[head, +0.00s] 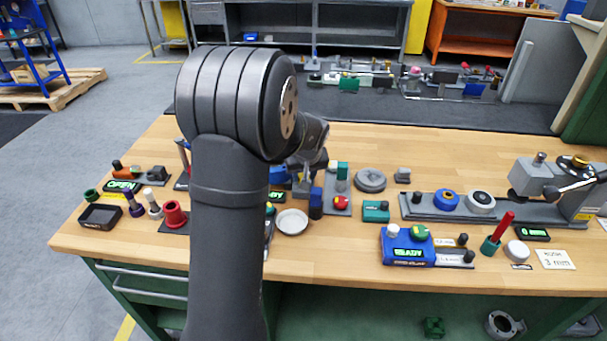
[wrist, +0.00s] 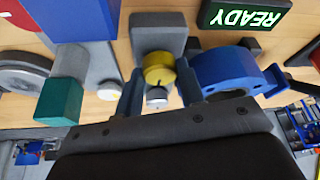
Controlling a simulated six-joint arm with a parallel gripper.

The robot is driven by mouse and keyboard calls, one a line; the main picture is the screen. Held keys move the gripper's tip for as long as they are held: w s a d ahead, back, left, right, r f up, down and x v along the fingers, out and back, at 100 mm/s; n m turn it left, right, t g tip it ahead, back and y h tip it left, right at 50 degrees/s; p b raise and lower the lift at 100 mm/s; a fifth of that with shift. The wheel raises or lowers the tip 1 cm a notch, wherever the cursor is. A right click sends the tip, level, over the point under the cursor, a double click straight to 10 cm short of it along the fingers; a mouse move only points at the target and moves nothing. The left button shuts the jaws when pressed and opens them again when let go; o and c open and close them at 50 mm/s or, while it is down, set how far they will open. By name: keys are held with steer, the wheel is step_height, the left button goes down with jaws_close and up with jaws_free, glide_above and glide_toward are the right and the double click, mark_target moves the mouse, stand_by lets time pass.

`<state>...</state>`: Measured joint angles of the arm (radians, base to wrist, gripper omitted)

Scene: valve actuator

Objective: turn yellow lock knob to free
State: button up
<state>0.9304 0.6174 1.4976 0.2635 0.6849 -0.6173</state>
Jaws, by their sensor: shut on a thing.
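The yellow lock knob (wrist: 158,68) shows in the wrist view, in front of a grey block (wrist: 158,36). A small silver-white round part (wrist: 157,95) sits just below it in the picture. My gripper (wrist: 159,84) has one finger on each side of the yellow knob and is shut on it. In the head view my gripper (head: 303,184) is partly seen behind my arm, low over the bench. The yellow knob is hidden there. I cannot read the knob's lock or free marking.
Right beside the knob in the wrist view is a blue ring-shaped body (wrist: 228,74), with a READY display (wrist: 244,16) above it. A teal block (wrist: 60,101) stands to the left.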

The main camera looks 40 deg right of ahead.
steer(key=shift+d+n+y, duration=0.1)
steer(key=shift+n+y, duration=0.2)
steer(key=shift+n, duration=0.5)
steer(key=o, duration=0.7)
steer(key=v, duration=1.7)
steer(key=shift+s+r, duration=0.15)
steer(key=shift+s, duration=0.15)
steer(key=shift+d, duration=0.1)
steer(key=x, duration=1.7)
steer(key=shift+w, duration=0.3)
